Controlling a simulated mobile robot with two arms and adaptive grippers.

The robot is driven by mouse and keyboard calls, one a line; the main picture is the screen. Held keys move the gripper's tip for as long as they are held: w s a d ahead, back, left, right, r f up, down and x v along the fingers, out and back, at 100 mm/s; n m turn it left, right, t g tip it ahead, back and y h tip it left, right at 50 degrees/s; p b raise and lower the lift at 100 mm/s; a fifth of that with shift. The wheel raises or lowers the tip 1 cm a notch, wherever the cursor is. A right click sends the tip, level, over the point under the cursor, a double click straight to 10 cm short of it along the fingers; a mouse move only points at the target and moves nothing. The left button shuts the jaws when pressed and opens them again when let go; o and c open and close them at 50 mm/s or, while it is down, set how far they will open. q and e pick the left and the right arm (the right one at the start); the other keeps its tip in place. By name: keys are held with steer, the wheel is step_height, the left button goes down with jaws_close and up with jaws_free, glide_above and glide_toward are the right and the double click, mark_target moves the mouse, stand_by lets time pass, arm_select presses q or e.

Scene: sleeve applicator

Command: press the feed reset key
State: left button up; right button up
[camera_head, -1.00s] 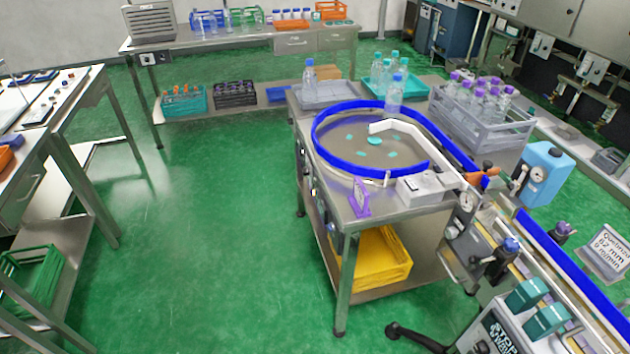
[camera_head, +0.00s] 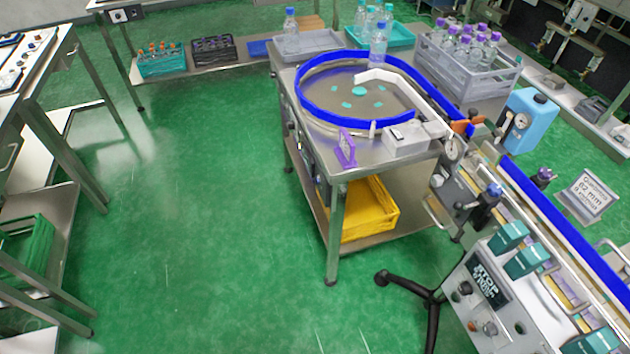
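A control box (camera_head: 505,300) stands at the lower right, on the near side of the conveyor machine. It carries a dark label plate (camera_head: 487,286) with white lettering that starts with "STOP" and several round knobs or buttons (camera_head: 474,325) below it. I cannot tell which of these, if any, is the feed reset key; their markings are too small to read. A round feed table (camera_head: 362,95) with a blue rim stands beyond, on a steel bench. Neither of my grippers is in view.
A black stand foot (camera_head: 408,286) juts onto the floor left of the control box. The green floor (camera_head: 220,220) is clear in the middle and left. A yellow crate (camera_head: 368,212) sits on the bench's lower shelf. Steel tables (camera_head: 70,150) stand at the left.

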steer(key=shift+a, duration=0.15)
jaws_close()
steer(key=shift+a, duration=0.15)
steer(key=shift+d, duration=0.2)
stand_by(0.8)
